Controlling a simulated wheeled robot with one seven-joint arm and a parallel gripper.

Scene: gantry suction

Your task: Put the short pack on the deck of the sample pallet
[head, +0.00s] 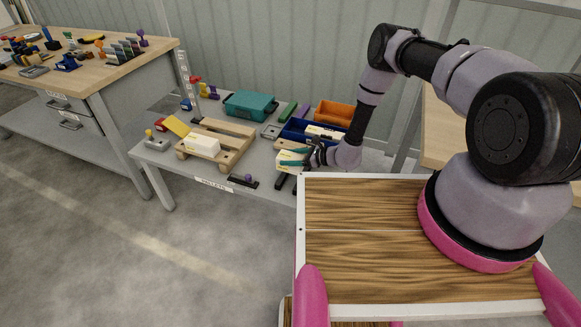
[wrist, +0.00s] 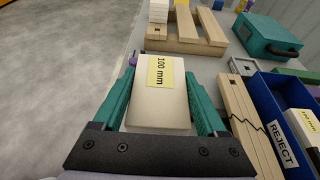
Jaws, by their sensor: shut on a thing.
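My gripper (wrist: 162,95) is shut on a white pack (wrist: 160,110) with a yellow label reading 100 mm, one teal finger on each side. In the head view the held pack (head: 288,160) is at the table's front edge, right of the wooden pallet, with my gripper (head: 296,158) around it. Whether it touches the table is unclear. The wooden pallet (head: 240,129) lies on the grey table with bare slats at its back and right. Another white pack (head: 202,146) sits on its front left part. The pallet also shows ahead in the wrist view (wrist: 188,46).
A blue REJECT bin (wrist: 277,150) with a white pack (head: 325,132) inside stands right of my gripper; cracked wooden boards (wrist: 247,115) lie between. A teal case (head: 250,105) and orange bin (head: 335,113) stand behind. A dark purple-knobbed fixture (head: 243,181) is at the front edge.

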